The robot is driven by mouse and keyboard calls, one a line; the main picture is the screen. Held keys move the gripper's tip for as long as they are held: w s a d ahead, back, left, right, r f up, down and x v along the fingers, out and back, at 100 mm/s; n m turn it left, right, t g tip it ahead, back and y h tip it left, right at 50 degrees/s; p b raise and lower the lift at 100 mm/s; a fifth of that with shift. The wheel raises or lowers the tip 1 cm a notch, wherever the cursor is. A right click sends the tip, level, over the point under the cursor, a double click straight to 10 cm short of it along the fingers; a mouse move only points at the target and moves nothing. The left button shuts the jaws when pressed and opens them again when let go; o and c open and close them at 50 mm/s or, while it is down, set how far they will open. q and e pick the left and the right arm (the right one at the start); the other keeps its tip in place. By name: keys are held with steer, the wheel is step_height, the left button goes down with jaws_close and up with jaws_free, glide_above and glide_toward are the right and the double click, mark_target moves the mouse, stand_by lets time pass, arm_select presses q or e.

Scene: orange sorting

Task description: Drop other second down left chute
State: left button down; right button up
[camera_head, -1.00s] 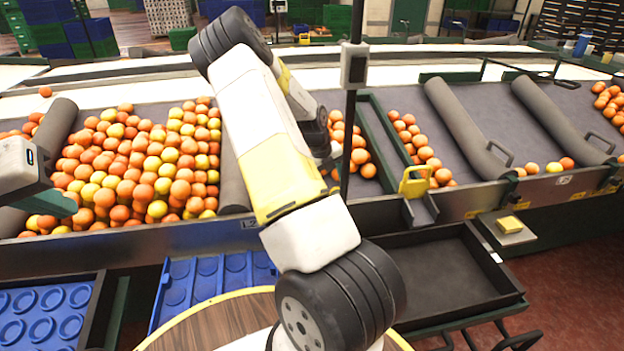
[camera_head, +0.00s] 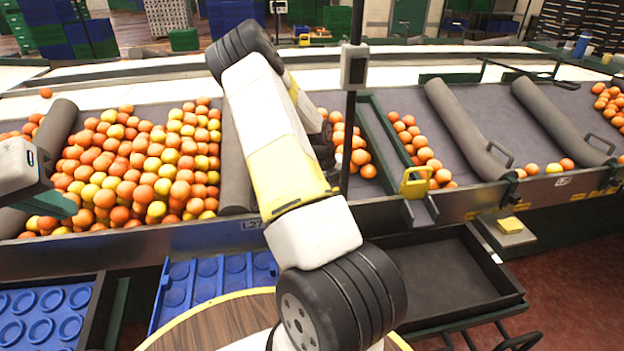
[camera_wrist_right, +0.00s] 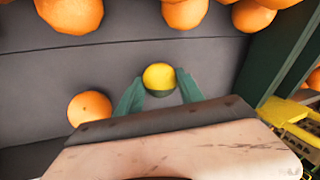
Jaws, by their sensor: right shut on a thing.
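The fruit is over the grey belt (camera_wrist_right: 150,50). In the head view my own right arm hides that gripper and fruit. My left gripper (camera_head: 62,206) shows at the left edge as a grey body with a green fingertip, in front of the piled fruit; its opening cannot be judged. A small metal chute (camera_head: 422,210) sits at the belt's front edge, by a yellow handle (camera_head: 415,183). I cannot tell which chute is the left one.
A loose orange (camera_wrist_right: 89,107) lies left of the right gripper, with several more above. Orange and yellow fruit (camera_head: 140,165) crowds the left lane. Grey rollers (camera_head: 465,130) and a green divider (camera_head: 395,135) split the belt. A black tray (camera_head: 450,275) stands below, empty.

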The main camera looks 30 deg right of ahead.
step_height(320, 180, up, 10)
steer(key=shift+r, duration=0.1)
stand_by(0.4)
